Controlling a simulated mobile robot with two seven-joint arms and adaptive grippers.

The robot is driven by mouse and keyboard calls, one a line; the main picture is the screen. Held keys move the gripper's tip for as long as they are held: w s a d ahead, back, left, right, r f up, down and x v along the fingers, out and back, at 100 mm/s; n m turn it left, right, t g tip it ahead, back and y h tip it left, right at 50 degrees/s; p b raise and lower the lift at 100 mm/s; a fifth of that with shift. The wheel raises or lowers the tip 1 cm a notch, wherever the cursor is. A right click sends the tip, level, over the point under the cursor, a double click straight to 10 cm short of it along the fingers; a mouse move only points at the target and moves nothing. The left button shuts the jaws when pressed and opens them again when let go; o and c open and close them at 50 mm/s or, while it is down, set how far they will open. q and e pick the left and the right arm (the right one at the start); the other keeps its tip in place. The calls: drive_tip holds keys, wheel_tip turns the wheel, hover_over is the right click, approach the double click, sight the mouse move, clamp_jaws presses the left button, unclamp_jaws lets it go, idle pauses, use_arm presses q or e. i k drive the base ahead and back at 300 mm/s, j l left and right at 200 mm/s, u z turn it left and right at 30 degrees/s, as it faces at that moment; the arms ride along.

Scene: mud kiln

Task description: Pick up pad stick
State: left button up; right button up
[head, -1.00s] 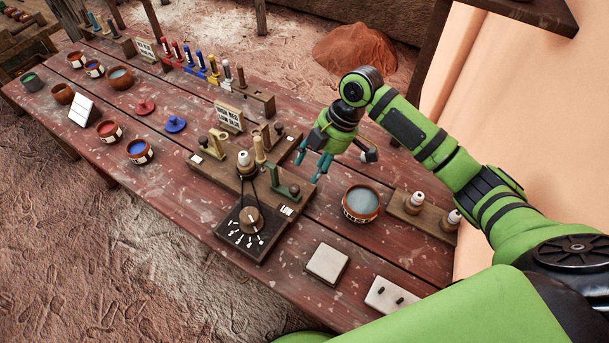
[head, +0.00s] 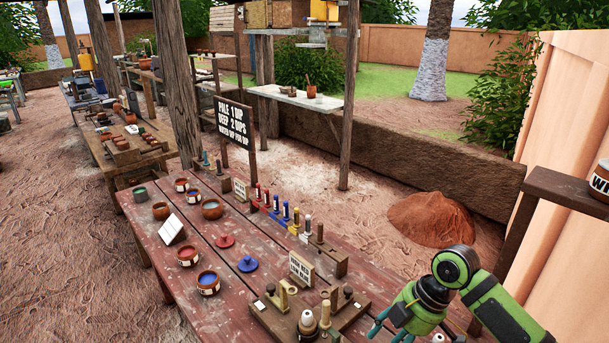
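I cannot tell for sure which thing is the pad stick. A wooden fixture (head: 270,318) with upright pegs stands at the bottom. My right gripper (head: 390,330) is at the bottom edge, right of the fixture, with its teal fingers apart and nothing visible between them. Its fingertips are near or past the picture's edge. My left gripper is not in view.
The red table (head: 180,260) carries several paint bowls (head: 208,282), a red lid (head: 224,241), a blue lid (head: 247,264) and a white tile (head: 171,229). A dark sign (head: 236,124) and posts stand behind. A wooden shelf (head: 560,188) is at the right.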

sight(325, 322)
drive_tip(key=k+j, duration=0.25)
drive_tip(key=k, duration=0.2)
drive_tip(key=k+j, duration=0.3)
drive_tip(key=k, duration=0.15)
drive_tip(key=k+j, duration=0.25)
drive_tip(key=k, duration=0.2)
